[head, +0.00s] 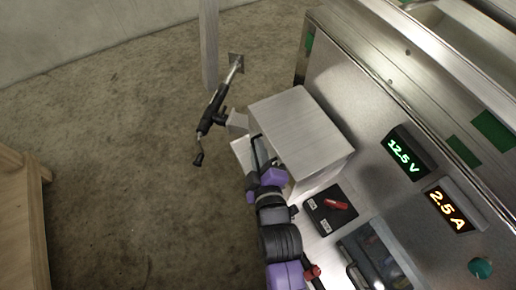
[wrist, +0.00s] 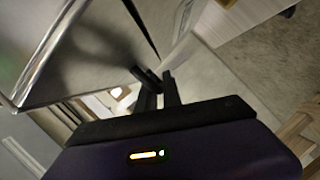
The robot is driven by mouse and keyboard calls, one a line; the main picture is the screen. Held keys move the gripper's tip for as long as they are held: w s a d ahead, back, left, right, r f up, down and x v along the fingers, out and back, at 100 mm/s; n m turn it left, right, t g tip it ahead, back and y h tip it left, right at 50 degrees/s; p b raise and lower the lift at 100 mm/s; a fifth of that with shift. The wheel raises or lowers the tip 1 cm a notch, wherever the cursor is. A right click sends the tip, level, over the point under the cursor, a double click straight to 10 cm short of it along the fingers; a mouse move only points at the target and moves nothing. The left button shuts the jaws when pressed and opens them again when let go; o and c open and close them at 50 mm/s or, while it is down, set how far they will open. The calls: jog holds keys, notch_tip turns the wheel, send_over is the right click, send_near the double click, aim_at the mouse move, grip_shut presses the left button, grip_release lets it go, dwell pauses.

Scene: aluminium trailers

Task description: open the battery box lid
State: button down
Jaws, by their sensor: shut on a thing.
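The battery box (head: 319,173) is a plain silver metal box on the panel, with its flat lid (head: 300,125) facing up. My gripper (head: 259,152) is at the left edge of the box, reaching up from below in the head view. In the wrist view the two dark fingers (wrist: 158,88) are close together at the edge of a large silver surface, the lid (wrist: 90,50). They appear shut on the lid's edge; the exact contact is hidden. How far the lid is raised is hard to tell.
A red switch (head: 335,204) on a black plate sits right of my arm. Two lit displays (head: 404,153) (head: 448,209) and a green knob (head: 480,268) are further right.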

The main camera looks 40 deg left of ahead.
notch_tip(320, 180, up, 12)
jog(key=w+m+g+p, duration=0.2)
jog(key=m+g+p, duration=0.1)
jog(key=m+p, duration=0.3)
jog(key=w+d+r+m+g+y+p, duration=0.1)
jog(key=w+d+r+m+g+p, duration=0.2)
jog(key=w+r, duration=0.6)
jog(key=shift+d+r+m+y+p, duration=0.2)
jog(key=shift+d+m+y+p, duration=0.1)
jog(key=shift+d+m+p, duration=0.35)
jog(key=shift+d, duration=0.1)
jog(key=c, duration=1.8)
grip_release()
jog(key=shift+f, duration=0.1)
jog(key=b+v, duration=0.2)
jog(key=v, duration=0.5)
jog(key=shift+d, duration=0.35)
jog(key=shift+s, duration=0.1)
